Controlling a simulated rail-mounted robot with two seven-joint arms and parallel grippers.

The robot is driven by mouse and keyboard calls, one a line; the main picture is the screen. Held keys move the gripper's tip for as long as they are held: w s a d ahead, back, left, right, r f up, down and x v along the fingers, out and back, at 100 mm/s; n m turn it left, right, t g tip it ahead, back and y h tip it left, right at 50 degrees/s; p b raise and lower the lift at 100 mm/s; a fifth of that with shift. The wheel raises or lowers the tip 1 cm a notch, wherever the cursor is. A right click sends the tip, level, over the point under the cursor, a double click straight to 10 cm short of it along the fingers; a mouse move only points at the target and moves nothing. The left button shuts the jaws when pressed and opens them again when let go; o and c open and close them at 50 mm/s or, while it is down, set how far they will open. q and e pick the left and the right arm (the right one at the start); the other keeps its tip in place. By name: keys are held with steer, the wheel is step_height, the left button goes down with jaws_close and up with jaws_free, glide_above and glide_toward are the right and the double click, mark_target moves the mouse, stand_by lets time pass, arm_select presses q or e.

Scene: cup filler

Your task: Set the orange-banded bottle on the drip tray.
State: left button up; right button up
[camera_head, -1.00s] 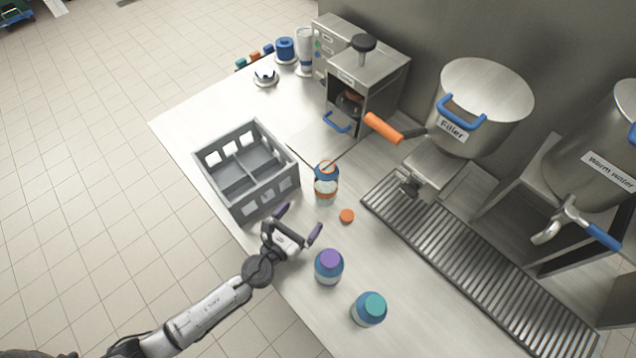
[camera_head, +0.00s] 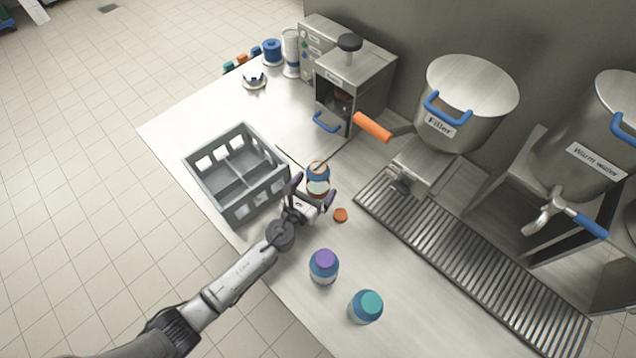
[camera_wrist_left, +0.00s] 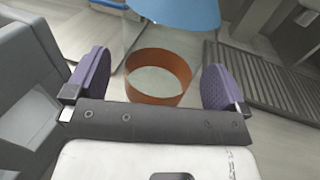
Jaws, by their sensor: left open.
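My right gripper is not in view.
The grey crate (camera_head: 213,187) stands close left of the bottle. An orange cap (camera_head: 340,215) lies just right of the gripper. A purple-capped bottle (camera_head: 323,267) and a teal-capped bottle (camera_head: 366,307) stand nearer the front. The filler (camera_head: 462,95) overhangs the tray's far end.

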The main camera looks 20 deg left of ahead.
arm_select(q)
steer(key=shift+w+d, duration=0.15)
steer(key=shift+w, duration=0.9)
steer(key=c, duration=1.1)
